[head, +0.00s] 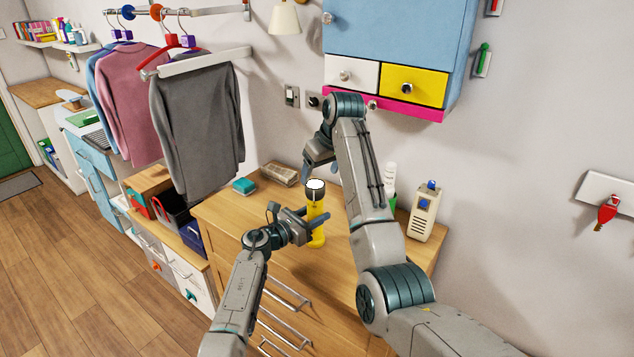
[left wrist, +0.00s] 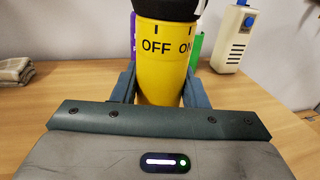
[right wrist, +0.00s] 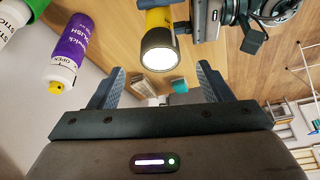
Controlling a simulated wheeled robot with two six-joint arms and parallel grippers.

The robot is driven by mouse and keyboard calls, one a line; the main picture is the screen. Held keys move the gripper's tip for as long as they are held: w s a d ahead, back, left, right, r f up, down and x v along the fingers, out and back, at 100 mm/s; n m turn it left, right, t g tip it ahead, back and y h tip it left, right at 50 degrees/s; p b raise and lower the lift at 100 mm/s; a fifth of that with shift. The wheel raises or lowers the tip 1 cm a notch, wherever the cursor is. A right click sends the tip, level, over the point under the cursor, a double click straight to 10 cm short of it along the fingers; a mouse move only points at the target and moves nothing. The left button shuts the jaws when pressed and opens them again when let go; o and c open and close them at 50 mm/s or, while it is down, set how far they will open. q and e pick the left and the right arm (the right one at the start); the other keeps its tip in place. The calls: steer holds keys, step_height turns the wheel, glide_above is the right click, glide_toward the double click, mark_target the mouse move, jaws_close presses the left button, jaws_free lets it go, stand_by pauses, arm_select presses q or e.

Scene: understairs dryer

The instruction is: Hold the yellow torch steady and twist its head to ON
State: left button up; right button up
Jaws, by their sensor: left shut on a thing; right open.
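The yellow torch (head: 317,236) stands upright on the wooden dresser top, its dark head (head: 315,195) and white lens facing up. My left gripper (head: 314,222) is shut around its yellow barrel (left wrist: 160,80), one finger on each side. In the left wrist view OFF and ON are printed on the barrel just under the black head (left wrist: 168,8); the head's pointer mark cannot be made out. My right gripper (head: 318,172) is open and empty above the torch. In the right wrist view the bright lens (right wrist: 157,58) lies beyond and between its open fingers.
A cream handset (head: 424,212) and a green-and-white bottle (head: 390,180) stand right of the torch. A folded cloth (head: 280,173) and a teal block (head: 244,186) lie to the left. The blue cabinet (head: 395,35) hangs above; a purple bottle (right wrist: 72,48) shows in the right wrist view.

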steer(key=v, duration=0.5)
steer(key=shift+s+r, duration=0.1)
steer(key=shift+r, duration=0.2)
arm_select(q)
steer(key=o, duration=1.2)
steer(key=v, duration=2.1)
steer(key=shift+p, duration=0.3)
arm_select(e)
steer(key=shift+r, duration=0.35)
